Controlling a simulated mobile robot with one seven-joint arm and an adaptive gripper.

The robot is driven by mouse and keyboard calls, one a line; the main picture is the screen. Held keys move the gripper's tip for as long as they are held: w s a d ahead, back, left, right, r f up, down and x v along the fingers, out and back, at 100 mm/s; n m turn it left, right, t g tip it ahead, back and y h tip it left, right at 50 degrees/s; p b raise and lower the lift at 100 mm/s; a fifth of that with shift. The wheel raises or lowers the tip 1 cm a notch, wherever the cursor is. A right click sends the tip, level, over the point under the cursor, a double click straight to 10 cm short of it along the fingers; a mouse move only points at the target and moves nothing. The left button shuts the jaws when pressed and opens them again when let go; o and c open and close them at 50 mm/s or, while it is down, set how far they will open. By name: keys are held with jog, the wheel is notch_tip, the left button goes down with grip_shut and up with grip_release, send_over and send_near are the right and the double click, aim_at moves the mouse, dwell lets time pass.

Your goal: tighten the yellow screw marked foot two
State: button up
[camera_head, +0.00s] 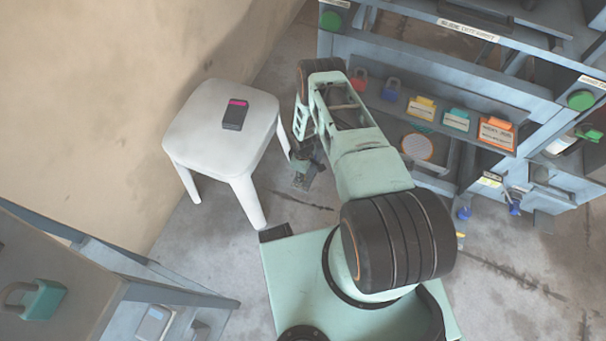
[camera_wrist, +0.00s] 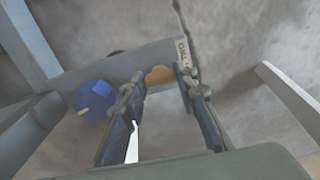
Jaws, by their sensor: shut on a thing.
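The yellow screw (camera_wrist: 159,75) shows in the wrist view as a rounded yellow head at a grey beam (camera_wrist: 120,68). It sits between the two fingertips of my gripper (camera_wrist: 158,82), which is shut on it. A pale label (camera_wrist: 183,52) with dark lettering is on the beam just right of the screw, partly covered by a finger and too small to read fully. In the head view my gripper (camera_head: 303,168) is low near the floor, right of the white stool. I cannot make out the held screw there.
A blue knob (camera_wrist: 94,99) with a pale pointer is left of the fingers. A white stool (camera_head: 201,115) carries a dark device (camera_head: 235,114). A grey rack (camera_head: 480,25) with padlocks and tagged boxes stands right. A grey cabinet (camera_head: 80,285) is at lower left.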

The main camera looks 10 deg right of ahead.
jog(key=shift+f, duration=0.1)
jog(key=m+b, duration=0.3)
jog(key=m, duration=0.1)
jog(key=m+b, duration=0.2)
jog(key=m, duration=0.2)
jog(key=shift+w+m+b, duration=0.1)
jog(key=shift+m+b, duration=0.25)
jog(key=shift+m, duration=0.05)
jog(key=m+b, duration=0.2)
jog(key=m, duration=0.2)
jog(key=shift+m, duration=0.3)
jog(key=shift+m+b, duration=0.6)
jog(key=shift+m, duration=1.4)
jog(key=o, duration=1.2)
jog(key=shift+c, duration=0.2)
